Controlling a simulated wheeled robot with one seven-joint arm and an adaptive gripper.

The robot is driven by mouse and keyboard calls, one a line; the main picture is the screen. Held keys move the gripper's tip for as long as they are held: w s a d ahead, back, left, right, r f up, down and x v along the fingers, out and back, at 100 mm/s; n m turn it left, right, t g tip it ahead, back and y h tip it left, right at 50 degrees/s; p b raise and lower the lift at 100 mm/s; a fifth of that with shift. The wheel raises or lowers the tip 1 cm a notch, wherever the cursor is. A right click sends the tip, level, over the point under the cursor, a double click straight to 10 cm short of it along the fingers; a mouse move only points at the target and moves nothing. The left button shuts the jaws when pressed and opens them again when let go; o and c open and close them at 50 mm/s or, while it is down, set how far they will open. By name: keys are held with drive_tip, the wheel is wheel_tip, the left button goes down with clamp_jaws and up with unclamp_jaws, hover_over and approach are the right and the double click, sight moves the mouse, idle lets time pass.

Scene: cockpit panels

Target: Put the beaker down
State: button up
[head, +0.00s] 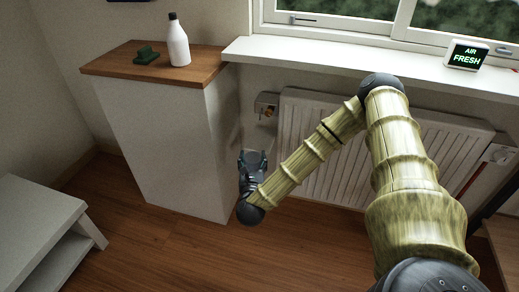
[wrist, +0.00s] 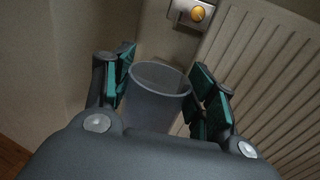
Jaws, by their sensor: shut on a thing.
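The beaker (wrist: 157,92) is a clear greyish cup with an open round rim, seen from above in the wrist view. My gripper (wrist: 163,88) has its dark, teal-padded fingers on both sides of it and is shut on it. In the head view my gripper (head: 253,160) is low, between the white cabinet and the radiator, and the beaker (head: 253,156) shows only faintly there. The beaker's base is hidden, and I cannot tell whether it touches anything below.
A white cabinet (head: 168,150) with a wooden top (head: 115,62) holds a white bottle (head: 178,42) and a dark green object (head: 146,56). A radiator (head: 320,125) and valve box (head: 267,105) are behind my arm. A sill (head: 350,60) carries an "AIR FRESH" sign (head: 464,56). A white table (head: 35,225) stands left.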

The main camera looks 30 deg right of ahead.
drive_tip(key=shift+w+d+f+h, duration=0.15)
drive_tip(key=shift+d+h, duration=0.15)
drive_tip(key=shift+d, duration=0.4)
drive_tip(key=shift+w+d+m+g+b, duration=0.25)
drive_tip(key=shift+d+m+g+b, duration=0.05)
drive_tip(key=b+x, duration=0.1)
drive_tip(key=x, duration=1.3)
drive_tip(key=shift+w+d, duration=0.2)
drive_tip(key=x, duration=0.2)
drive_tip(key=shift+w+d+f+b, duration=0.2)
drive_tip(key=shift+w+b, duration=0.15)
drive_tip(key=shift+f, duration=0.35)
drive_tip(key=o, duration=1.1)
drive_tip(key=shift+f, duration=0.1)
drive_tip(key=shift+s, duration=0.1)
